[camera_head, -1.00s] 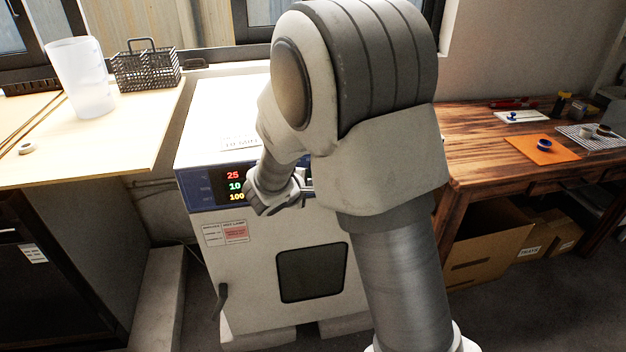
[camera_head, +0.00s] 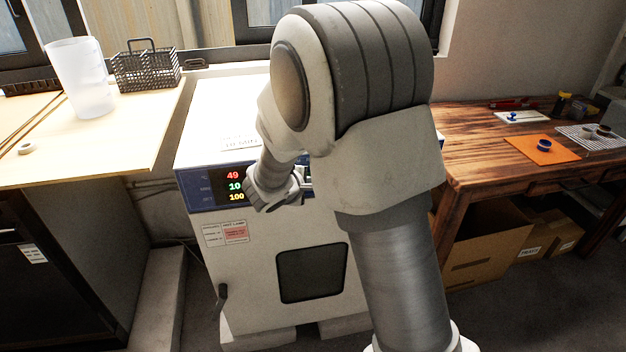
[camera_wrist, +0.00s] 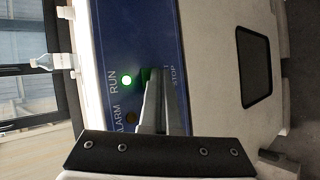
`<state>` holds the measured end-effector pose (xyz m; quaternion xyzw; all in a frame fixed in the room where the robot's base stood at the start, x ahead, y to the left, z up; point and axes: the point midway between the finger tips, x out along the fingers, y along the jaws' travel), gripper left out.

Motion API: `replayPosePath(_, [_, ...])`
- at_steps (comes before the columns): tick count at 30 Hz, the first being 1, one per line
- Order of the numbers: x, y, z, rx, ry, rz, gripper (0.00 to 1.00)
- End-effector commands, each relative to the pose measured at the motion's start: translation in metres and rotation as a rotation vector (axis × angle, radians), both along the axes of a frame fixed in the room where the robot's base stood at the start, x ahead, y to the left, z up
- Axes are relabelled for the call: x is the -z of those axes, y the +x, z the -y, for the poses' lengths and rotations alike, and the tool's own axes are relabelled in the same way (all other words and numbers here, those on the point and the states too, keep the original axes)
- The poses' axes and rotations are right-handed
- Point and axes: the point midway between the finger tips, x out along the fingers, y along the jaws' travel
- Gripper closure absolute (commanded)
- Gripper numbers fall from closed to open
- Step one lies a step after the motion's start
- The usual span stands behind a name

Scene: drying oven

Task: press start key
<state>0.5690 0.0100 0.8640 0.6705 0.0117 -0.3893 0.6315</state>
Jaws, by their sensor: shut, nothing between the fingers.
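The drying oven (camera_head: 225,290) is white with a blue control panel (camera_head: 203,195) and a lit display (camera_head: 235,186) reading 49, 10 and 100. In the wrist view the panel appears rotated. A lamp marked RUN (camera_wrist: 127,80) glows green, and the lamp marked ALARM (camera_wrist: 131,117) is dark. A green key (camera_wrist: 145,74) is mostly hidden behind my gripper (camera_wrist: 154,72), beside a STOP label (camera_wrist: 174,76). My gripper is shut and empty, its tips at the panel over the green key. I cannot tell whether they touch it.
The oven door has a dark window (camera_head: 311,272) and a handle (camera_head: 221,300). A light bench (camera_head: 120,140) at left holds a plastic jug (camera_head: 80,78) and a black basket (camera_head: 146,68). A wooden table (camera_head: 480,150) stands at right, with cardboard boxes (camera_head: 490,240) below.

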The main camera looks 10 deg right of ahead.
Motion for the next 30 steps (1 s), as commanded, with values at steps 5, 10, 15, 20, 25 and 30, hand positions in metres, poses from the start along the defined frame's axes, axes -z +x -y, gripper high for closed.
replayPosePath(5, [0.001,-0.005,0.0,-0.001,0.0,0.001,1.0])
replayPosePath(10, [0.001,-0.015,0.0,-0.001,0.0,0.001,1.0])
replayPosePath(15, [0.001,-0.024,0.0,0.0,-0.001,0.001,1.0])
replayPosePath(20, [0.0,-0.024,0.0,-0.001,-0.001,0.0,1.0])
replayPosePath(25, [0.0,-0.025,0.0,0.0,0.0,0.0,1.0])
replayPosePath(30, [0.002,-0.038,0.0,0.0,0.001,0.002,1.0])
